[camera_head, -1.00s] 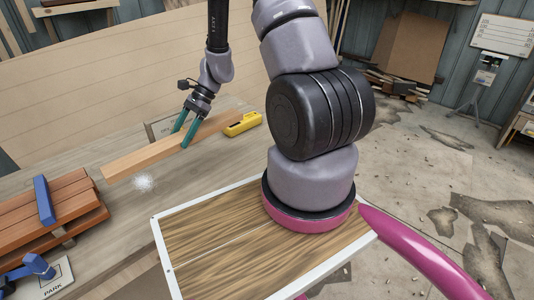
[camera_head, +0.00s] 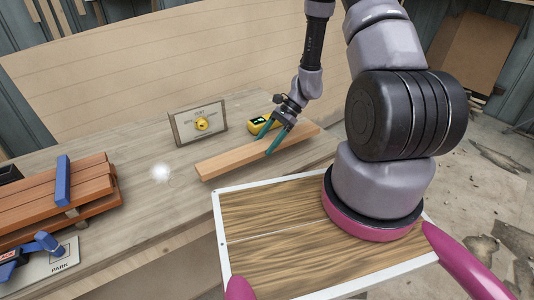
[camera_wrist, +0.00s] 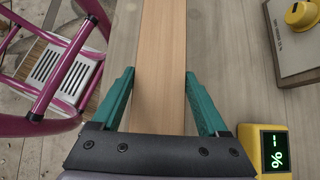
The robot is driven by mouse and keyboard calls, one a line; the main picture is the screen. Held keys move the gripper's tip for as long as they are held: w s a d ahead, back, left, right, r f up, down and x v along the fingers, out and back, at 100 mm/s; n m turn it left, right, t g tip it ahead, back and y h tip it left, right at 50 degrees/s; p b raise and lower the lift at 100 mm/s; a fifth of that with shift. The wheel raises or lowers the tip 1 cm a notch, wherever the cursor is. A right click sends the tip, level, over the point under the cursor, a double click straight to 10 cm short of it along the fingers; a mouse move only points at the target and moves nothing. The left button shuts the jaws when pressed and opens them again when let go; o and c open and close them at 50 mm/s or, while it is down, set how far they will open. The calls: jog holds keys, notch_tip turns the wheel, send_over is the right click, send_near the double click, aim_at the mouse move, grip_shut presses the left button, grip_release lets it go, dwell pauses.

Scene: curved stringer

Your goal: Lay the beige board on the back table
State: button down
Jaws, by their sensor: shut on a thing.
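The beige board (camera_head: 240,160) is a long, plain plank. My gripper (camera_head: 273,143) is shut on it near its right part, one teal finger on each long side. In the wrist view the board (camera_wrist: 162,70) runs straight away between the fingers of my gripper (camera_wrist: 160,103). The board is over the wooden table (camera_head: 130,205), low or touching; I cannot tell which. No label shows which table is the back one.
A yellow meter (camera_head: 262,124) and a sign with a yellow knob (camera_head: 183,127) stand behind the board. Stacked reddish boards (camera_head: 80,190) and a blue clamp (camera_head: 62,180) are at left. A white dust patch (camera_head: 160,173) lies left of the board. Cracked floor is at right.

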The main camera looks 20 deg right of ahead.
aim_at(266, 160)
jog(key=shift+f, duration=2.2)
jog(key=shift+a+f, duration=0.1)
jog(key=shift+f, duration=0.05)
grip_release()
